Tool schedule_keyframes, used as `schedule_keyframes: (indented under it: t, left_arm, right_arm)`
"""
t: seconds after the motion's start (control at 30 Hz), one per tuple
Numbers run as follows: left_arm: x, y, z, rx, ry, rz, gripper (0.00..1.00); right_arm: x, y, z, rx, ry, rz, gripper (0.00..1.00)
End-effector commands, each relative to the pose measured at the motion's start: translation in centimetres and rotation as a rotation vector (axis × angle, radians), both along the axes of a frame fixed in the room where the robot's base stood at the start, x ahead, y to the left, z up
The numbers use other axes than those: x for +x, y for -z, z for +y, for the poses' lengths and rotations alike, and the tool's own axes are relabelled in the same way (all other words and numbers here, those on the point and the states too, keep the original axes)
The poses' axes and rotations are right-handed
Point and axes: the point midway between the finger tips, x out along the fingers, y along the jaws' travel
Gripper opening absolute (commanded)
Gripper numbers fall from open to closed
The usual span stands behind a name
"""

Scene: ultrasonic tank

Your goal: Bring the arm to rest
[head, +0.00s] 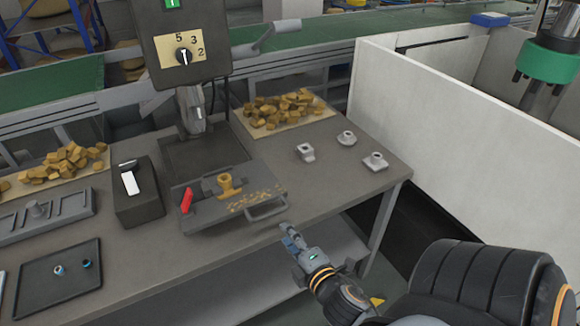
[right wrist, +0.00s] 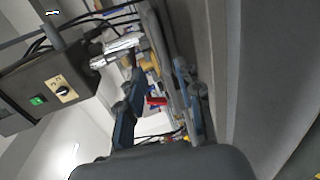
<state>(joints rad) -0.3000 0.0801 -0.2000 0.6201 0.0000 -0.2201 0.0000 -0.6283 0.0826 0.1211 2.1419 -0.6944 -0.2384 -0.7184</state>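My right gripper (head: 289,233) is in the head view, at the front edge of the grey workbench (head: 330,195), just in front of the handle of a grey plate fixture. In the right wrist view its two blue-grey fingers (right wrist: 157,70) stand apart with nothing held between them. My right arm comes in from the lower right. My left arm and left gripper do not show in the head view.
The grey plate fixture (head: 200,212) carries a yellow part (head: 228,185) and a red lever (head: 187,201). A control box (head: 180,45) hangs above. Yellow pieces (head: 285,107) lie on a tray. A white partition (head: 450,110) stands at right. Grey fittings (head: 346,138) sit on the bench.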

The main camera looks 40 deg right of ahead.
Motion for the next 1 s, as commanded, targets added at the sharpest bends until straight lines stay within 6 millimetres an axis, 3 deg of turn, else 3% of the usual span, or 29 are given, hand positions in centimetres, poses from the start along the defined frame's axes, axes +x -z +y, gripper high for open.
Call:
schedule_keyframes:
  t: [0.47,0.57,0.67,0.87,1.0]
  left_arm:
    - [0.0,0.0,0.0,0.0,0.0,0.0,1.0]
    - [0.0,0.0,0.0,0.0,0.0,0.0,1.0]
    - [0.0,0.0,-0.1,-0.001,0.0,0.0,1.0]
    - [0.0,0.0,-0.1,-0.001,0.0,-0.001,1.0]
    - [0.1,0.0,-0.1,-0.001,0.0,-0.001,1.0]
  right_arm:
    - [0.0,0.0,0.0,0.0,0.0,0.0,0.35]
    - [0.0,1.0,0.1,0.021,0.002,0.014,0.35]
    - [-0.1,4.6,0.6,0.098,0.009,0.066,0.35]
    - [-2.6,18.2,3.0,0.398,0.079,0.271,0.35]
    - [-6.6,27.4,5.2,0.61,0.178,0.431,0.35]
